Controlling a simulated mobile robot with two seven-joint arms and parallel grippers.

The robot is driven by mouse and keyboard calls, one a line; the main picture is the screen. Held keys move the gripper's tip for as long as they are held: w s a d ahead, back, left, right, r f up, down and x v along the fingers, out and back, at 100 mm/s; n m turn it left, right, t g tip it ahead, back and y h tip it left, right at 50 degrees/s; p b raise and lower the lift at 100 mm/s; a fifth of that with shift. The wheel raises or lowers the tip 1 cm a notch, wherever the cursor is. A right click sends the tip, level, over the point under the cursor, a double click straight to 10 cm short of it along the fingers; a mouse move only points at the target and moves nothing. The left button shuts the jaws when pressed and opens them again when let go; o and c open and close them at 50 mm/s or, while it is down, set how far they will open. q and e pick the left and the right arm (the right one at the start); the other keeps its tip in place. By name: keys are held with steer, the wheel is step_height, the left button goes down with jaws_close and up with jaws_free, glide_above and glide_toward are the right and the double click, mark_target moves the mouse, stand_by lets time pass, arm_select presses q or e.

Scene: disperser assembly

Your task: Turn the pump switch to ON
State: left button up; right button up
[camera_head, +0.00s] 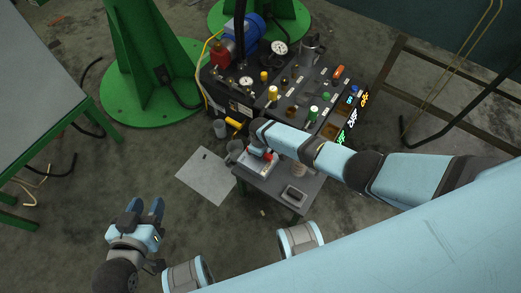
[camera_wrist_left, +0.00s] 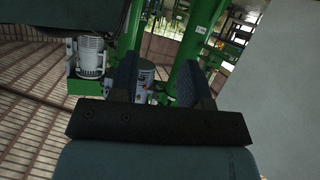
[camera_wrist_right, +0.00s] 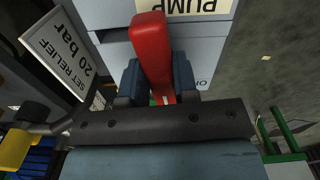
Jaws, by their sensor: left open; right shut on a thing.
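The pump switch is a grey box (camera_wrist_right: 205,50) with a PUMP label (camera_wrist_right: 198,6) and a red lever (camera_wrist_right: 152,45). In the head view the switch box (camera_head: 257,164) is on the small grey table, partly covered by my right arm. My right gripper (camera_wrist_right: 158,88) is shut on the red lever, with a dark finger on each side of it. My left gripper (camera_head: 146,206) is open and empty above the floor, far from the switch.
A SET RELIEF 20 bar sign (camera_wrist_right: 68,55) stands beside the switch box. A dark bench (camera_head: 290,90) with gauges, valves and coloured knobs is behind it. The grey table (camera_head: 268,190) also bears a small dark tray (camera_head: 294,195). A pale sheet (camera_head: 207,178) lies on the floor to the left.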

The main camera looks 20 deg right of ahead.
arm_select(q)
steer(key=shift+s+a+f, duration=0.25)
steer(key=shift+f, duration=0.2)
arm_select(e)
steer(key=shift+s+m, duration=0.1)
steer(key=shift+m, duration=0.5)
arm_select(q)
steer(key=shift+g, duration=0.3)
steer(key=shift+f, duration=0.1)
arm_select(e)
steer(key=o, duration=0.9)
step_height(320, 180, up, 4)
steer(key=p, duration=0.3)
steer(key=shift+r, duration=0.25)
arm_select(q)
steer(key=a+y+p, duration=0.1)
steer(key=p, duration=0.2)
steer(key=shift+s+a+g+p, duration=0.1)
steer(key=shift+s+g+p, duration=0.2)
steer(key=shift+s+g, duration=0.1)
arm_select(e)
step_height(320, 180, up, 9)
steer(key=shift+r, duration=0.15)
arm_select(q)
steer(key=shift+w+r, duration=0.1)
steer(key=shift+r, duration=0.35)
